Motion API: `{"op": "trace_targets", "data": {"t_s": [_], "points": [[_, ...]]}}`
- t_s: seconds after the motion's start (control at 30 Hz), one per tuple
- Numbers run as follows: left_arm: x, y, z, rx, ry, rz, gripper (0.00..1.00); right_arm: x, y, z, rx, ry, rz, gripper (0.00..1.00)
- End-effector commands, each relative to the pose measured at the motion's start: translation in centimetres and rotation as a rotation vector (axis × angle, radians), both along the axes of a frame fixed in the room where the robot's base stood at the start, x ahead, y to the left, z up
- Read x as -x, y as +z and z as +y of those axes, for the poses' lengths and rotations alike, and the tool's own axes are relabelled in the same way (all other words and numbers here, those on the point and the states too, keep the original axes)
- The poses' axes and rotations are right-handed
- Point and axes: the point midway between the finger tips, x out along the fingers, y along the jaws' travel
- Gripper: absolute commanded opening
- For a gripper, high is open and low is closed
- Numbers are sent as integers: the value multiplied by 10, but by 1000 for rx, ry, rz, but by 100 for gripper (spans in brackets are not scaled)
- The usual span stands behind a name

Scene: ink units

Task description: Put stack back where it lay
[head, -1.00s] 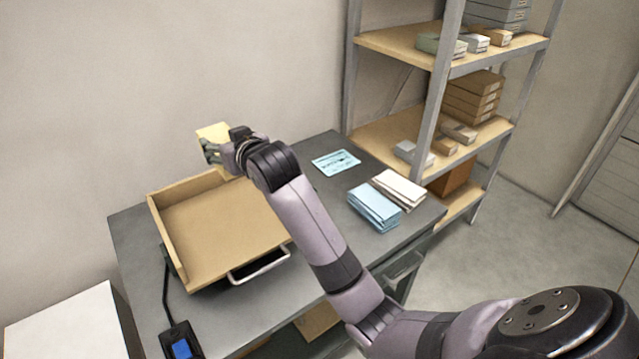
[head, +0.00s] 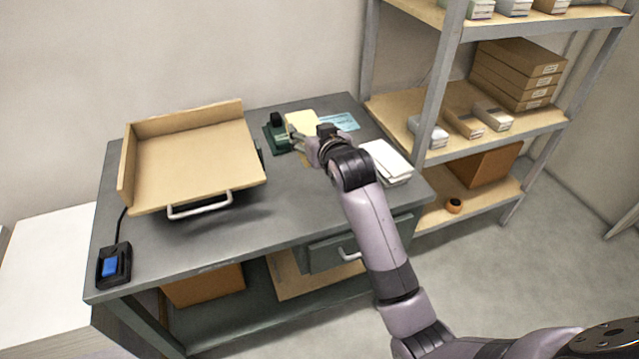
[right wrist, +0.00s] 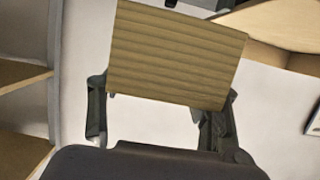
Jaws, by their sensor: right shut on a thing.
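A pale yellow stack (head: 302,122) is in my right gripper (head: 304,142), above the back of the grey bench (head: 260,215). In the right wrist view the stack (right wrist: 178,52) is a tan block with ridged layers, between the two dark fingers (right wrist: 160,108), which are shut on it. The stack looks clear of the bench, but the height is hard to tell. A white stack (head: 386,161) lies on the bench right of my wrist. A light blue printed card (head: 341,122) lies behind my gripper, partly covered. My left gripper is not in view.
A wooden tray (head: 195,165) with a metal handle stands on the bench at left. A dark green device (head: 277,133) stands beside the held stack. A blue-button box (head: 112,266) is at the front left. Shelves (head: 490,105) with boxes stand at right.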

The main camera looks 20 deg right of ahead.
Motion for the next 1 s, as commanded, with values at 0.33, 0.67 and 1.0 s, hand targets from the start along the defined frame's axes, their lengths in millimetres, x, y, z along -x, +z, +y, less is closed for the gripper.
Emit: {"op": "trace_targets", "data": {"t_s": [0.33,0.67,1.0], "points": [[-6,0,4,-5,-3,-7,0,0,-87,0,-1,0,-1,8],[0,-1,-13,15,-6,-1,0,0,-122,0,0,0,-2,8],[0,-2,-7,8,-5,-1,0,0,-151,0,-1,0,-6,8]]}}
